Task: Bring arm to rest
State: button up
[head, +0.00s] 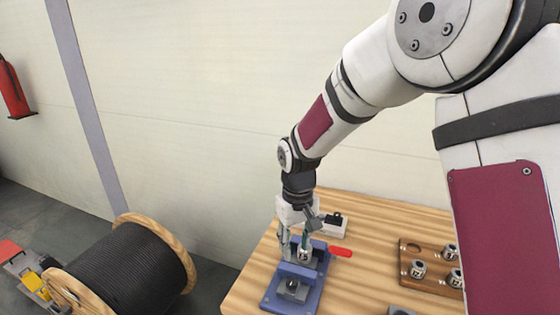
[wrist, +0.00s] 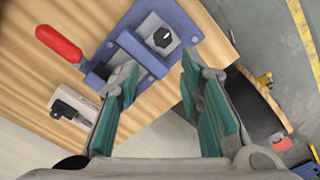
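My gripper (head: 295,248) hangs at the end of my arm, pointing down over the back part of a blue clamp fixture (head: 275,302) on the wooden bench. In the wrist view its two green-padded fingers (wrist: 160,78) stand apart, with no object visible between them. The blue fixture (wrist: 185,18) lies beyond the fingertips there. A grey metal block with a dark hole (wrist: 162,37) sits in it, also visible in the head view (head: 292,287). A small grey cylinder (head: 304,256) shows beside the fingers in the head view; whether they touch it is unclear.
The fixture's red handle (head: 340,251) sticks out right. A white device with a black top (head: 333,226) stands behind it. A wooden holder (head: 410,248) with several grey cylinders lies to the right. A black cable reel (head: 125,270) stands on the floor left of the bench.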

jog(key=s+d+r+m+t, duration=0.2)
jog(key=s+d+r, duration=0.4)
jog(key=s+r, duration=0.3)
jog(key=s+d+r+m+t, duration=0.15)
jog(key=s+d+r, duration=0.4)
jog(key=r, duration=0.55)
jog(key=s+d+r+t, duration=0.1)
jog(key=s+d+t, duration=0.1)
jog(key=s, duration=0.7)
jog(key=shift+s+d+m, duration=0.2)
jog(key=shift+s+m, duration=0.05)
jog(key=shift+m, duration=0.2)
